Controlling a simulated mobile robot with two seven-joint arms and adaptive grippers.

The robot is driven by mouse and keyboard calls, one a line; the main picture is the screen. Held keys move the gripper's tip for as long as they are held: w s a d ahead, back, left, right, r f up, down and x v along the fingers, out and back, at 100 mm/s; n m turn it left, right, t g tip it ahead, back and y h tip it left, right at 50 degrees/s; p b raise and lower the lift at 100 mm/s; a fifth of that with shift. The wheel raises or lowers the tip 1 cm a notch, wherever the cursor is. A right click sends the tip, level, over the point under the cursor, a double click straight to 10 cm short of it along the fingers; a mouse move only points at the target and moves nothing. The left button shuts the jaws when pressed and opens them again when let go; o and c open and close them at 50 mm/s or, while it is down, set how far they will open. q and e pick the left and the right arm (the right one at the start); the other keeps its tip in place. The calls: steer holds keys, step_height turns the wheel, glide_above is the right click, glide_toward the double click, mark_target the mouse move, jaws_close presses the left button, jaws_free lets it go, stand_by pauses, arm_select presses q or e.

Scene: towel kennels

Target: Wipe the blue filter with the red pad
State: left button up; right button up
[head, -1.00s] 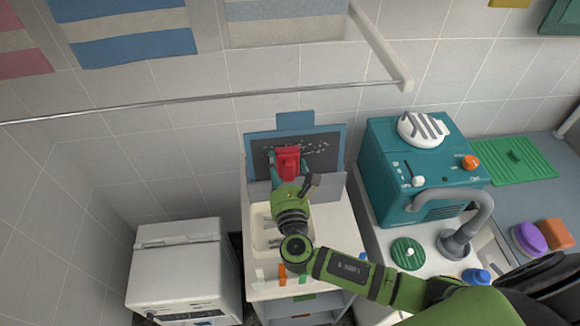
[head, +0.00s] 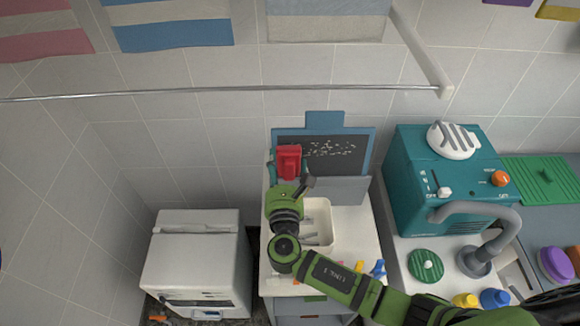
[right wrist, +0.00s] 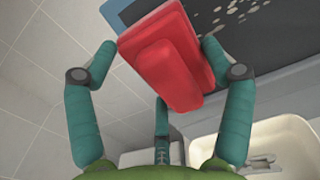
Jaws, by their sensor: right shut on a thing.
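The blue filter (head: 366,153) stands upright behind the sink, a blue frame around a dark panel with scattered pale specks. It also shows behind the pad in the right wrist view (right wrist: 235,32). My right gripper (head: 285,172) is shut on the red pad (head: 289,157) and holds it at the left part of the panel. In the right wrist view, teal fingers (right wrist: 155,80) grip the red pad (right wrist: 165,60) from both sides. Whether the pad touches the panel I cannot tell. Specks show mainly right of the pad. My left gripper is not in view.
A white sink (head: 318,222) lies below the filter. A teal machine (head: 450,185) with a grey hose (head: 480,222) stands to the right, and a white box-like unit (head: 195,262) to the left. A metal rail (head: 230,91) crosses the wall above.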

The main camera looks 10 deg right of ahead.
steer(key=shift+r, duration=0.1)
steer(key=shift+s+a+p, duration=0.15)
steer(key=shift+s+p, duration=0.25)
steer(key=shift+s, duration=0.4)
steer(key=shift+s+a+p, duration=0.2)
steer(key=shift+s+p, duration=0.05)
steer(key=shift+s, duration=0.8)
steer(key=shift+s+a+p, duration=0.2)
steer(key=shift+s+p, duration=0.05)
steer(key=shift+s, duration=0.8)
steer(key=s, duration=0.1)
steer(key=s+p, duration=0.1)
steer(key=s, duration=0.1)
steer(key=shift+a, duration=0.3)
steer(key=shift+w, duration=0.1)
